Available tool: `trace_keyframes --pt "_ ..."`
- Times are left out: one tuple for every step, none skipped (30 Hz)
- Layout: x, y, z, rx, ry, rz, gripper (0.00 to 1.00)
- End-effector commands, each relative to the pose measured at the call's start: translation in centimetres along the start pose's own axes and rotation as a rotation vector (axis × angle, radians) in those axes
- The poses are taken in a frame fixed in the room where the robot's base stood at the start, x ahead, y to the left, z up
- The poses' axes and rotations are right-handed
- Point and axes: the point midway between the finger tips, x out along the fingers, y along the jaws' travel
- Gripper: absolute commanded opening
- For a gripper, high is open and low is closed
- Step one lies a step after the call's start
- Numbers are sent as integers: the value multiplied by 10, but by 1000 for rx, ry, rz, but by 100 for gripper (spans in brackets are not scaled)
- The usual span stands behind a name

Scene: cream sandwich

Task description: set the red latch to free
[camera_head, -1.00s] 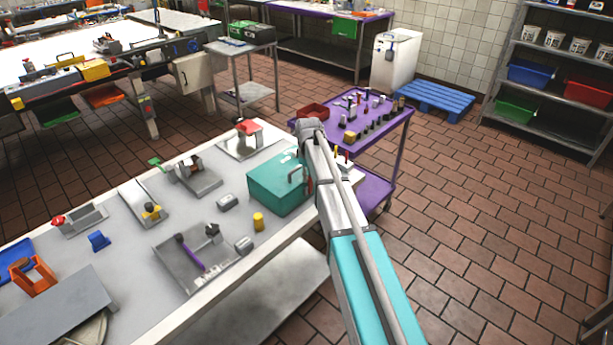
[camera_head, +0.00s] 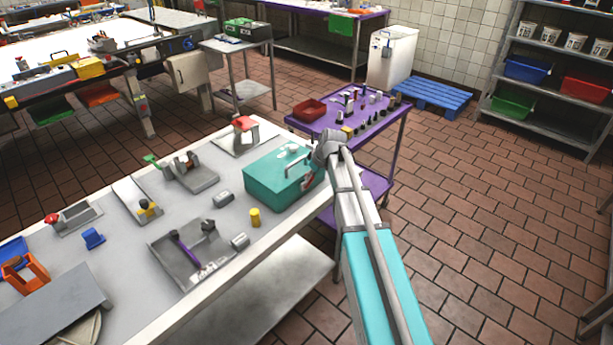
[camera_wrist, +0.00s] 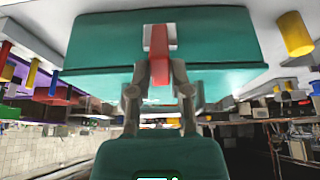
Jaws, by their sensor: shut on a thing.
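The red latch (camera_wrist: 161,52) is on the box's side, over a pale plate, and shows large in the wrist view. My gripper (camera_wrist: 160,74) is shut on the red latch, one finger on each side of it. The part of the latch between the fingers is partly hidden.
A yellow cylinder (camera_head: 255,217) and a grey tray (camera_head: 178,262) are on the table left of the box. A purple cart (camera_head: 395,128) with small parts and a red bin (camera_head: 309,109) stands behind my arm. The tiled floor at right is open.

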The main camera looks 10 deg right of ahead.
Motion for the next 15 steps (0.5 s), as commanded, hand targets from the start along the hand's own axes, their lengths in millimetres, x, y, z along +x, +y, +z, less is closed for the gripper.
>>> trace_keyframes --pt "3 -5 11 2 44 -4 0" --pt "3 -4 13 2 71 -3 0" --pt "3 -4 15 2 104 -3 0" --pt "3 -4 17 2 130 -3 0" --pt "3 -4 18 2 153 -4 0" --pt "4 -4 20 2 184 -4 0" --pt "4 -4 22 1 206 -4 0" --pt "4 -4 23 1 229 -4 0" --pt "4 -4 25 2 257 -5 0" --pt "4 -4 27 1 278 -4 0" --pt "5 -4 28 1 299 -4 0" --pt "5 -4 30 0 326 -5 0" --pt "6 -4 31 1 346 -5 0" --pt "6 -4 32 0 366 -4 0" --pt "6 -4 34 1 391 -5 0"
